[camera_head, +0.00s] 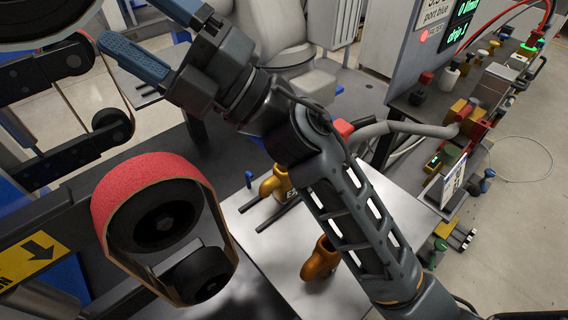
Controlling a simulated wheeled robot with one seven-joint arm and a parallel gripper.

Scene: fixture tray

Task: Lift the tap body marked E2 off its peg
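A brass-orange tap body (271,185) stands toward the back of the pale fixture tray (257,222). A label beginning with E shows beside it, but my arm covers the rest, so I cannot tell whether it reads E2. Another orange tap body (320,262) is nearer on the tray, partly behind my arm; no marking shows on it. Any pegs under them are hidden. My gripper (134,20) is at the upper left, away from both tap bodies. Its two blue fingers are spread, with nothing visible between them.
A belt sander with a red belt (125,182) stands close at left, with another belt machine behind it. Dark bars (277,217) and a small blue upright pin (248,180) are by the tray. A cluttered bench with a display panel (432,38) is at right.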

